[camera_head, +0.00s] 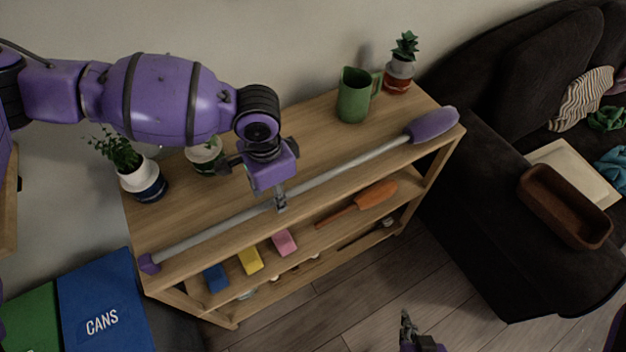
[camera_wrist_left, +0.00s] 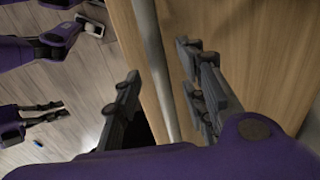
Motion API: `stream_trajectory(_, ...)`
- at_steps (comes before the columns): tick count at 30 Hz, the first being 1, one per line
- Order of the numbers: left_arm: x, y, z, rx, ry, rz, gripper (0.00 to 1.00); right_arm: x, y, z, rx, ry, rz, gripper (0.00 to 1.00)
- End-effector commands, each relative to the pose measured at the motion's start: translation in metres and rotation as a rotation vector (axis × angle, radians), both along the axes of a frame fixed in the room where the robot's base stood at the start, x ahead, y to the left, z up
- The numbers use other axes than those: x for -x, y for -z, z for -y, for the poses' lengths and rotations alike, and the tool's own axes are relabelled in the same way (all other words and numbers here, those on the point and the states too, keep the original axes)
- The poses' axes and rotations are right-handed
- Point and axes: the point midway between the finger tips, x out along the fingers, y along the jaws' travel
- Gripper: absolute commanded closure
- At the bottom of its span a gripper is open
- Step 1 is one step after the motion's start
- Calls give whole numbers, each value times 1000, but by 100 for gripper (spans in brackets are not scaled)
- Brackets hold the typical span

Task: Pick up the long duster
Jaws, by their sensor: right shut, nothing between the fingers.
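The long duster lies across the top of the wooden shelf, with a grey pole (camera_head: 338,171), a fluffy purple head (camera_head: 433,125) at the right and a purple end cap (camera_head: 149,263) at the left. My left gripper (camera_head: 281,203) is over the middle of the pole, pointing down. In the left wrist view the pole (camera_wrist_left: 158,60) runs between the fingers of my left gripper (camera_wrist_left: 168,98), which stand open with gaps on both sides. My right gripper (camera_head: 408,328) is shut and empty, low over the floor at the bottom, away from the duster.
The shelf top (camera_head: 310,130) also holds a green pitcher (camera_head: 354,96), a red-potted succulent (camera_head: 399,72) and potted plants (camera_head: 142,178) at left. A dark sofa (camera_head: 480,190) stands at right, a blue CANS bin (camera_head: 100,305) at left.

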Motion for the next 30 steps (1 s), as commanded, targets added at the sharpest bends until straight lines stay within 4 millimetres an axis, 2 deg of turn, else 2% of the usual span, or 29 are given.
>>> stream_trajectory(3, 0, 18, 1, 0, 0, -1, 62, -2, 0, -2, -3, 0, 3, 100)
stream_trajectory(5, 0, 23, 1, 1, 0, -1, 62, -3, 0, -3, -4, 2, 6, 100)
stream_trajectory(13, 0, 26, 1, 2, 0, 2, 62, -6, -1, -7, -14, 11, 12, 100)
stream_trajectory(22, 0, 26, 1, 2, 0, 2, 100, -6, -1, -7, -14, 9, 12, 100)
stream_trajectory(30, 0, 25, 2, 3, 0, 3, 100, -6, -1, -5, -9, 4, 11, 100)
